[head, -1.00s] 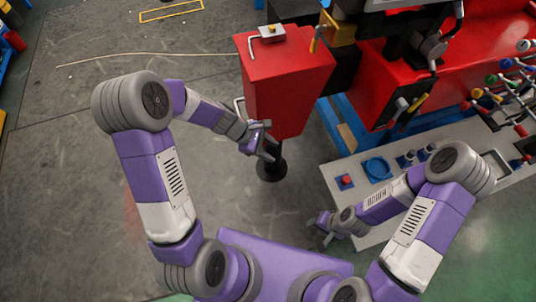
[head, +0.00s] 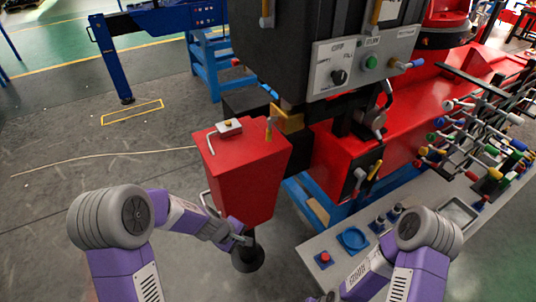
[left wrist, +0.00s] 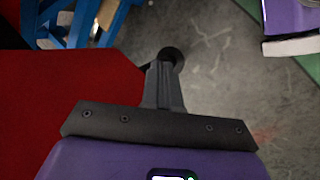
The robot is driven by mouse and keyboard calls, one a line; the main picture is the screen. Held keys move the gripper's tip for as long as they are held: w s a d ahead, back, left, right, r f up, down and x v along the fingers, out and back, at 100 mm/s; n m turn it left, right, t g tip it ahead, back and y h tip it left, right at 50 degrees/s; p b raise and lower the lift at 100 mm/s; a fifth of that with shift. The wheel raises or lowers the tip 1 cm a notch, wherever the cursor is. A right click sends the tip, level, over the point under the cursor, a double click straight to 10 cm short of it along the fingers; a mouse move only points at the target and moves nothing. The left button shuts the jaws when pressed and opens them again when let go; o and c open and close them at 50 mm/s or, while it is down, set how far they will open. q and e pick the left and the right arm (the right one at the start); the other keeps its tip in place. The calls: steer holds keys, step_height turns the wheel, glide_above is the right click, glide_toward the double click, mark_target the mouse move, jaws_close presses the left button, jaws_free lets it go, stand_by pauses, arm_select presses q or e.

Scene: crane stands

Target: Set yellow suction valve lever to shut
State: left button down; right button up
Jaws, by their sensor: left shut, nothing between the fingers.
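Several yellow levers show in the head view, and I cannot tell for certain which is the suction valve lever. One yellow lever (head: 269,129) stands at the back right of the red tank. Another yellow-handled lever (head: 375,170) sits on the front of the red machine body, tilted. My left gripper (head: 243,240) is low beside the tank's lower front, apart from both levers. In the left wrist view its fingers (left wrist: 166,75) are shut and empty. My right gripper (head: 324,297) barely shows at the bottom edge; its fingers cannot be made out.
Coloured-knob levers (head: 450,140) crowd the right.

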arm_select(q)
steer(key=w+d+r+m+t+y, duration=0.1)
steer(key=w+r+m+t+y, duration=0.25)
steer(key=m, duration=0.65)
steer(key=m+t, duration=1.2)
steer(key=m, duration=0.8)
glide_toward(269, 129)
steer(key=s+d+f, duration=0.4)
steer(key=s+d, duration=0.1)
steer(key=s, duration=0.1)
steer(key=w+a+r+p, duration=0.1)
steer(key=w+a+p, duration=0.1)
steer(key=w, duration=1)
steer(key=shift+w+a+y, duration=0.35)
steer(key=shift+a+y, duration=0.1)
steer(key=shift+a, duration=0.1)
steer(key=shift+t, duration=0.25)
